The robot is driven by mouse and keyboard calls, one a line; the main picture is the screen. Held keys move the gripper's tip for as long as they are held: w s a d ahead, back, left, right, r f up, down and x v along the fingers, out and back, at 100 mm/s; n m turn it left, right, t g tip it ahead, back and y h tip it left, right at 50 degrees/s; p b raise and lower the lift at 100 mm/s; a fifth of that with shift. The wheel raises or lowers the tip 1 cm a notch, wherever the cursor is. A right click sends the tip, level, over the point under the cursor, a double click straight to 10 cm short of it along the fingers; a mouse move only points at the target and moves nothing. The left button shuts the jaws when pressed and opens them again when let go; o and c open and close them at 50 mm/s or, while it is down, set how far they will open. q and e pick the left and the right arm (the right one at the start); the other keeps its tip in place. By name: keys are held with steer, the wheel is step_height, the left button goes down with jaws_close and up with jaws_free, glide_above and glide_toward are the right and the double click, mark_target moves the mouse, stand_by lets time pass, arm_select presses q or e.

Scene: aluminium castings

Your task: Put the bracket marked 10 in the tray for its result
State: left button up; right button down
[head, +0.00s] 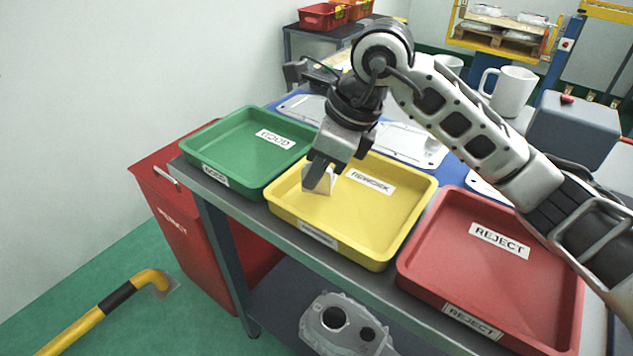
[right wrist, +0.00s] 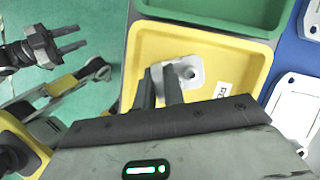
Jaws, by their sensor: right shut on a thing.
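A pale metal bracket (head: 319,181) is held by my right gripper (head: 318,172) in the head view, over the left part of the yellow REWORK tray (head: 385,225). In the right wrist view the bracket (right wrist: 188,73), with a round hole, is between the two dark fingers, over the yellow tray (right wrist: 145,45). I cannot tell if it touches the tray floor, and no number on it is readable. The green GOOD tray (head: 235,140) and the red REJECT tray (head: 490,285) look empty. My left gripper (right wrist: 82,37) shows in the right wrist view, fingers apart and empty.
A red bin (head: 185,220) stands left of the bench. A grey casting (head: 345,325) lies on the lower shelf. White mugs (head: 510,90) and a grey box with a red button (head: 572,130) stand behind my right arm. A yellow rail (head: 105,310) is on the floor.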

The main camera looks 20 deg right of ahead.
mark_target(316, 187)
steer(key=shift+w+f, duration=0.1)
steer(key=shift+f, duration=1.45)
steer(key=shift+f, duration=0.2)
steer(key=c, duration=1.5)
jaws_free()
steer(key=shift+r, duration=0.15)
steer(key=shift+d+r, duration=0.1)
steer(key=shift+r, duration=0.15)
steer(key=v, duration=1.1)
steer(key=shift+r+p, duration=0.3)
